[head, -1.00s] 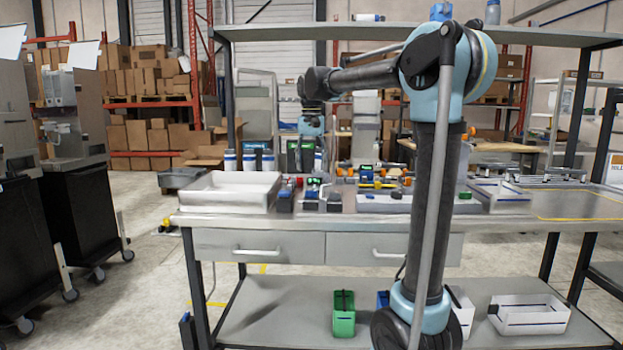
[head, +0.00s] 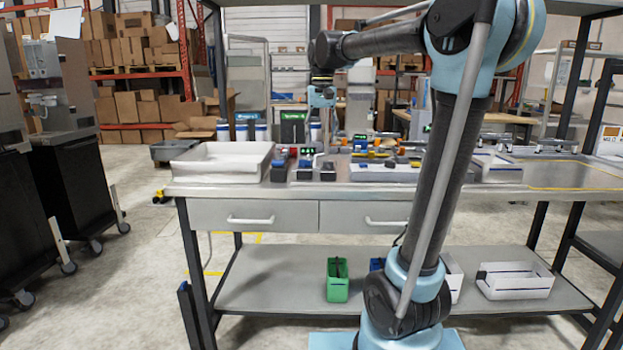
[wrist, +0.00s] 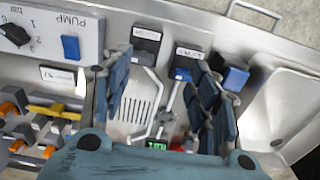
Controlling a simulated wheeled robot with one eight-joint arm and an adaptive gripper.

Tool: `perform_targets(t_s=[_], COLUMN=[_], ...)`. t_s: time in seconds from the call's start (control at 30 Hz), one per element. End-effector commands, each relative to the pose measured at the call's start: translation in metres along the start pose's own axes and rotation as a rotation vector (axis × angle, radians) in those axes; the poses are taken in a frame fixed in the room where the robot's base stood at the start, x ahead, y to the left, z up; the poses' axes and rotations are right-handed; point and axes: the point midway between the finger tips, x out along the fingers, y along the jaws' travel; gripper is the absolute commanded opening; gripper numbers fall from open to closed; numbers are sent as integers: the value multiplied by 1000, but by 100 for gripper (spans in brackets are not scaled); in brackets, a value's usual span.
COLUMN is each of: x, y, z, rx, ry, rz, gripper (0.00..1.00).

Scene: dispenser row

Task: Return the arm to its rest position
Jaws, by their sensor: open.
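My arm reaches up from the lower right in the head view, its upper link leaning right and its forearm running left over the workbench (head: 300,190). My gripper (head: 322,118) hangs down at the end of the forearm, above the back of the bench. In the wrist view its two blue-grey fingers (wrist: 160,92) are spread wide, with nothing held between them. Below them lie a grey slotted plate (wrist: 141,98), a black labelled block (wrist: 146,42) and a blue-topped labelled block (wrist: 184,66). The fingers hide part of these.
A white tray (head: 222,178) stands on the bench's left. A grey panel marked PUMP (wrist: 50,25) shows in the wrist view. A shelf spans above the bench. A green bin (head: 337,280) and a white bin (head: 515,293) stand on the lower shelf.

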Motion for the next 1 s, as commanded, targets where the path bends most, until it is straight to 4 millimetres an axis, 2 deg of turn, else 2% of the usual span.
perform_targets(t_s=[0.03,0.2,0.5,0.77,1.0], x=[8,36,99,165,234], y=[13,49,103,138,162], z=[12,50,120,182,235], rx=[3,-7,-21,-35,-48], ry=[6,29,70,106,139], rz=[-2,-7,-10,-7,1], gripper=[55,55,55,55,55])
